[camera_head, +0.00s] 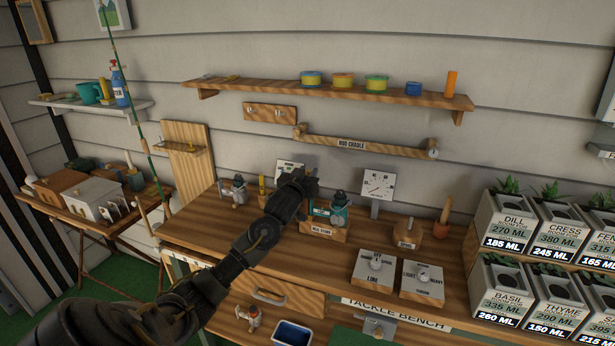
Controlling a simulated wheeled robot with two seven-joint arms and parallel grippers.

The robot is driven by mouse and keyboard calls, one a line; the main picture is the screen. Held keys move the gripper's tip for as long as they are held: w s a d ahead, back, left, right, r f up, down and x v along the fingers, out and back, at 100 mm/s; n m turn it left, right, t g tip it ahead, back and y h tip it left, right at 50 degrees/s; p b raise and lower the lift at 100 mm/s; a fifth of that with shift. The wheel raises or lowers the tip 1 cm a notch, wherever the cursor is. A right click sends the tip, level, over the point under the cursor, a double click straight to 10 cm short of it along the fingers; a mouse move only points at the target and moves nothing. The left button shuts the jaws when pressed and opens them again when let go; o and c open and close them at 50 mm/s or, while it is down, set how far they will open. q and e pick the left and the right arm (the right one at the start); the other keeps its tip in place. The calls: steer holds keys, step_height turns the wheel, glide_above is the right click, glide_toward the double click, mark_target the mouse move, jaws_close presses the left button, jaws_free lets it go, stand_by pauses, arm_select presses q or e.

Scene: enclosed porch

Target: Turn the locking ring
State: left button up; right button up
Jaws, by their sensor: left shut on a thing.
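My left arm reaches in from the bottom left over the wooden bench (385,237). My left gripper (305,183) is at the bench's back, just left of and above a teal-and-dark reel (339,213) in a wooden stand (318,232). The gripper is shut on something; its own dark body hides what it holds. I cannot make out a locking ring for certain. A green fishing rod (139,110) leans upright at the bench's left end, apart from the gripper. My right gripper is not in view.
A dial gauge (377,186) stands behind the reel. Two grey control blocks, one marked LINE (375,268) and one marked LIGHT and HEAVY (422,282), sit at the front. Another reel (238,190) stands left of my gripper. Labelled planters (507,240) crowd the right.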

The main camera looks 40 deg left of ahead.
arm_select(q)
steer(key=shift+d+f+n+g+y, duration=0.15)
steer(key=shift+n+g+y, duration=0.35)
steer(key=shift+n+y, duration=0.5)
steer(key=shift+w+g+y, duration=0.1)
steer(key=shift+g+y, duration=0.2)
steer(key=shift+y, duration=0.3)
steer(key=shift+n+g+y+p, duration=0.75)
steer(key=shift+n+g+y, duration=0.35)
steer(key=shift+n+y, duration=0.3)
steer(key=o, duration=1)
steer(key=shift+c, duration=0.2)
steer(key=b+v, duration=0.1)
steer(key=v, duration=0.9)
steer(key=shift+s+d, duration=0.25)
steer(key=shift+s, duration=0.05)
